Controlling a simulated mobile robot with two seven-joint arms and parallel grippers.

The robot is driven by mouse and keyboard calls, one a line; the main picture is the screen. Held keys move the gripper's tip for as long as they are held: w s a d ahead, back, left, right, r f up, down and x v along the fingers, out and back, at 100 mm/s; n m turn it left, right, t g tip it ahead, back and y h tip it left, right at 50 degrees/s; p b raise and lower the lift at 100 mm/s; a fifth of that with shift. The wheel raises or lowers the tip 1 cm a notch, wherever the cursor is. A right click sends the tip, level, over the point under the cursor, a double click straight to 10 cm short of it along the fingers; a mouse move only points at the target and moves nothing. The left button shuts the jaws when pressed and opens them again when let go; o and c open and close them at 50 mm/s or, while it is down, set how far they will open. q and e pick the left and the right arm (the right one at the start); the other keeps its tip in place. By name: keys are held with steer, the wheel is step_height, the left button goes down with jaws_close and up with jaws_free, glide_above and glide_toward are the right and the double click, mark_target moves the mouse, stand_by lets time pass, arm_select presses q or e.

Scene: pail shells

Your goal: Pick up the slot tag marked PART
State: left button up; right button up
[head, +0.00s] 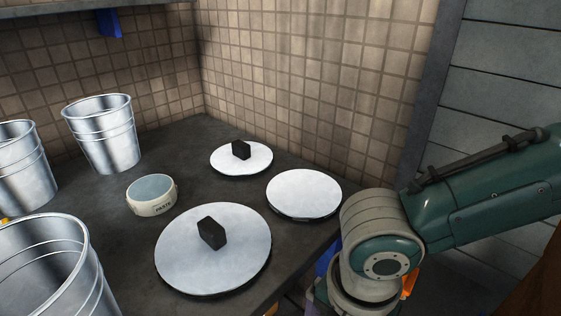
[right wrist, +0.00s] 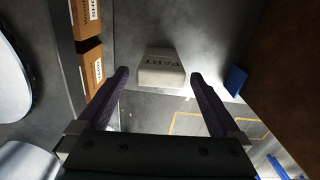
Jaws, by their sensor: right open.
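A pale, block-shaped tag (right wrist: 161,70) with dark lettering that seems to read PART shows in the right wrist view, upper middle. My right gripper (right wrist: 160,76) is open, its two dark fingers pointing toward the tag with a gap on either side of it. The tag appears just ahead of or between the fingertips; I cannot tell the exact depth. Nothing is held. In the head view my right arm comes in from the right and bends down past the counter's edge, so its gripper is hidden there. My left gripper is not in view.
The dark counter (head: 110,240) holds metal pails (head: 103,135), a small labelled bowl (head: 152,196), two lids with black knobs (head: 190,265) (head: 228,163) and a plain disc (head: 304,192). Cardboard boxes (right wrist: 92,68) and a blue object (right wrist: 235,80) flank the tag in the wrist view.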

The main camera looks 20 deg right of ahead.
step_height(320, 180, down, 5)
steer(key=shift+s+f+b, duration=0.1)
steer(key=shift+b, duration=0.6)
steer(key=c, duration=1.3)
